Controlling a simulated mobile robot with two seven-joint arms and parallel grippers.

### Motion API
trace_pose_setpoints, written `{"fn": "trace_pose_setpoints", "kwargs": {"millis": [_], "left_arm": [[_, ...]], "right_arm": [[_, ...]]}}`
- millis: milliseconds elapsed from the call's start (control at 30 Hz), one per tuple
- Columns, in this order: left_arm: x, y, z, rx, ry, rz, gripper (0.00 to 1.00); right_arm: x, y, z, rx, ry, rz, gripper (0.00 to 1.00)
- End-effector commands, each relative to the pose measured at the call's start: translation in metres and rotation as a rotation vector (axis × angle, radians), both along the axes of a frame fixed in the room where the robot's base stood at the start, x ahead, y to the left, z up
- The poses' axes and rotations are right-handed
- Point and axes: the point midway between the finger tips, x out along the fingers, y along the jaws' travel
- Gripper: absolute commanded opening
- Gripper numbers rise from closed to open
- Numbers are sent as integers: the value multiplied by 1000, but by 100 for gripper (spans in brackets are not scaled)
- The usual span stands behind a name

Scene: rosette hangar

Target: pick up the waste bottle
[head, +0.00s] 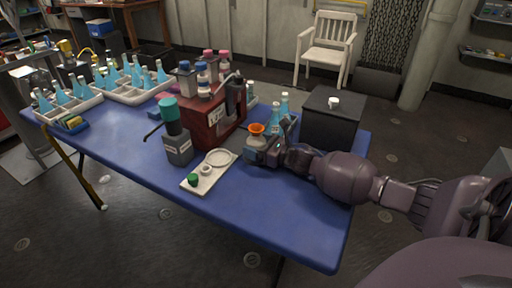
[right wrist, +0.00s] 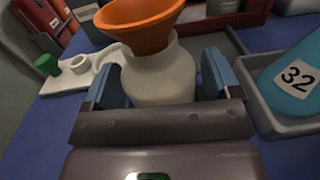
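The waste bottle, a whitish, squat bottle (head: 256,142) with an orange funnel in its mouth, stands upright on the blue table (head: 240,188). In the right wrist view the bottle (right wrist: 160,78) and its orange funnel (right wrist: 142,22) fill the space between my fingers. My right gripper (head: 264,152) is low at the bottle, with one blue finger on each side. In the right wrist view the gripper (right wrist: 162,80) looks open around the bottle, with the fingers very close to its sides. The bottle's base is hidden behind the palm. My left gripper is not in view.
A white tray (head: 202,185) with a green cap lies left of the bottle. A grey bin (right wrist: 272,120) with a blue bottle numbered 32 (right wrist: 296,78) is close on the right. A red crate (head: 208,128), a grey dispenser (head: 178,150) and a dark box (head: 334,122) stand nearby.

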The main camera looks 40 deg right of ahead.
Motion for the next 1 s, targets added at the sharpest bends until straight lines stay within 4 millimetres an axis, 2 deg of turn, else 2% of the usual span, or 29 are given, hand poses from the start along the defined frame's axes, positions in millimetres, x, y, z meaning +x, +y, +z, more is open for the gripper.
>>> {"fn": "trace_pose_setpoints", "kwargs": {"millis": [33,267,533,667,767,1000], "left_arm": [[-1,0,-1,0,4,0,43],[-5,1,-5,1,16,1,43],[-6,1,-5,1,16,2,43],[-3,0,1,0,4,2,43],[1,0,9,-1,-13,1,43],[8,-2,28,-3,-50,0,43]], "right_arm": [[0,0,0,0,0,0,75],[0,0,0,0,0,0,40],[0,0,2,-1,-1,0,39],[0,0,15,-1,-6,1,39],[0,0,33,-3,-10,2,39],[0,0,96,-5,-15,2,39]]}}
